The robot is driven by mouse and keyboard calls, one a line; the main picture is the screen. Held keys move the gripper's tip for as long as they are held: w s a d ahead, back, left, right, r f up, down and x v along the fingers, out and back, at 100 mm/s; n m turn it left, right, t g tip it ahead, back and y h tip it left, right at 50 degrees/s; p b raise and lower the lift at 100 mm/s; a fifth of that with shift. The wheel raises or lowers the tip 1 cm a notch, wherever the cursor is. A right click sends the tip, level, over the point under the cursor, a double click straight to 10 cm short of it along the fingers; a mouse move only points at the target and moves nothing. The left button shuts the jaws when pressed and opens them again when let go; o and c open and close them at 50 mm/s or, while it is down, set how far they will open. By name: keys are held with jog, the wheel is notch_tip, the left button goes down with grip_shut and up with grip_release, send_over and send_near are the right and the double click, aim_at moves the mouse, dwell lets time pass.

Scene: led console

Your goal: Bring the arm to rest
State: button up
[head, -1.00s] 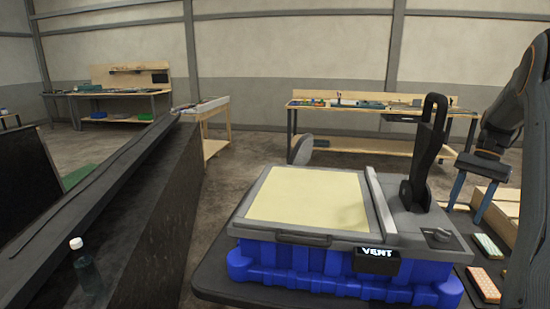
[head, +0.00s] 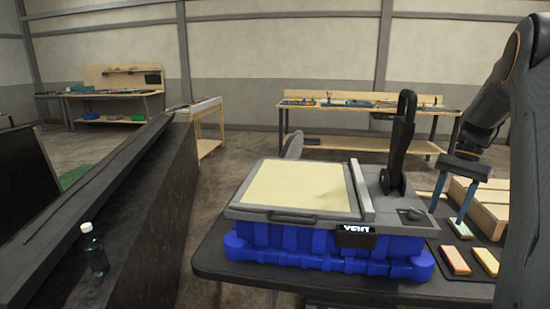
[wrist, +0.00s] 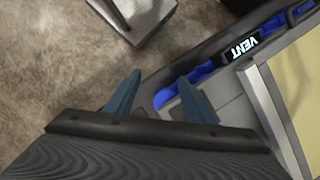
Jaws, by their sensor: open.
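My gripper (head: 447,215) is at the right in the head view, fingers apart and pointing down, with nothing seen between them. It is just right of the console (head: 361,190), which has a cream panel, a grey top and a blue base. A black lever (head: 400,140) stands upright on the console, with a dark knob (head: 411,214) in front of it. A "VENT" display (head: 356,237) is on the front edge. In the wrist view the blue fingers (wrist: 160,82) are spread and empty, and the VENT display (wrist: 243,48) is at the upper right.
Several coloured blocks, including a pink one (head: 455,260) and an orange one (head: 485,261), lie beside the console near a wooden crate (head: 484,200). Workbenches (head: 362,102) line the back wall.

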jog(key=s+a+f+n+t+h, duration=0.1)
jog(key=s+a+n, duration=0.2)
jog(key=a, duration=0.7)
jog(key=s+a+f+n+h, duration=0.1)
jog(key=s+a+f+n, duration=0.15)
jog(key=a, duration=0.85)
jog(key=s+a+f+n+t, duration=0.1)
jog(key=s+a+n, duration=0.1)
jog(key=s+a, duration=0.3)
jog(key=s+a+f+n+t+h, duration=0.1)
jog(key=s+a+f+n, duration=0.1)
jog(key=s+a, duration=0.4)
jog(key=shift+s+a+f+n+t, duration=0.3)
jog(key=shift+s+n, duration=0.35)
jog(key=shift+s, duration=0.5)
